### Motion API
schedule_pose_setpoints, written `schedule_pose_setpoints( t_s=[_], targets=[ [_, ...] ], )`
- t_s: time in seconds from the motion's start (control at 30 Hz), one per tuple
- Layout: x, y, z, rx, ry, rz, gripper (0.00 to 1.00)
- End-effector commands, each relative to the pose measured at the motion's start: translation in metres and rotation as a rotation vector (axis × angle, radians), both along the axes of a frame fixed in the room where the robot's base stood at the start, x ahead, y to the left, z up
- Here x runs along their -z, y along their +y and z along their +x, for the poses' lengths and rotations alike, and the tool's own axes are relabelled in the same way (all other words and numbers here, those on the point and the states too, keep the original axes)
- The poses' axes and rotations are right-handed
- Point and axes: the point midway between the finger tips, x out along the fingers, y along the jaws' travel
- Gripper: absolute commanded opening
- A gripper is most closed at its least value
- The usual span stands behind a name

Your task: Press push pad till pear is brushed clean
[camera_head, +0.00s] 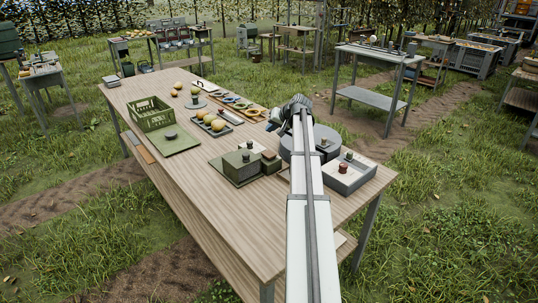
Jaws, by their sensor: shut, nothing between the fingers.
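My arm reaches up the picture over the right part of the table. My gripper (283,117) is at its far end, small and dark, above the table near the far right edge; it is shut and empty. A round grey device (323,142) with a dark knob sits partly hidden under my arm. A greenish pear-like fruit (195,91) stands on a grey round plate (195,103) farther left. I cannot tell which part is the push pad or whether a pear is at the brush. Contact below my gripper is too small to tell.
The wooden table (190,200) also holds a green crate (152,113), a green board (171,140), a fruit tray (216,125), a green box (240,168) and a grey box with a red knob (350,177). The table's near left part is clear. Other tables stand behind on grass.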

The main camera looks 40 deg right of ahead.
Motion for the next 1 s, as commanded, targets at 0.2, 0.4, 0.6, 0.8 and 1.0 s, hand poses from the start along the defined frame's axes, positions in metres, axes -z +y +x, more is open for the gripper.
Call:
schedule_pose_setpoints(
  t_s=[0.2, 0.4, 0.6, 0.8, 1.0],
  targets=[
    [0.007, 0.000, 0.000, 0.000, 0.000, 0.000, 0.00],
    [0.029, 0.001, -0.001, 0.001, 0.001, 0.001, 0.00],
    [0.053, 0.001, -0.001, 0.001, 0.000, -0.001, 0.00],
    [0.073, 0.000, 0.000, 0.001, -0.001, 0.000, 0.00],
    [0.084, 0.000, 0.000, 0.000, 0.000, 0.000, 0.00]
  ],
)
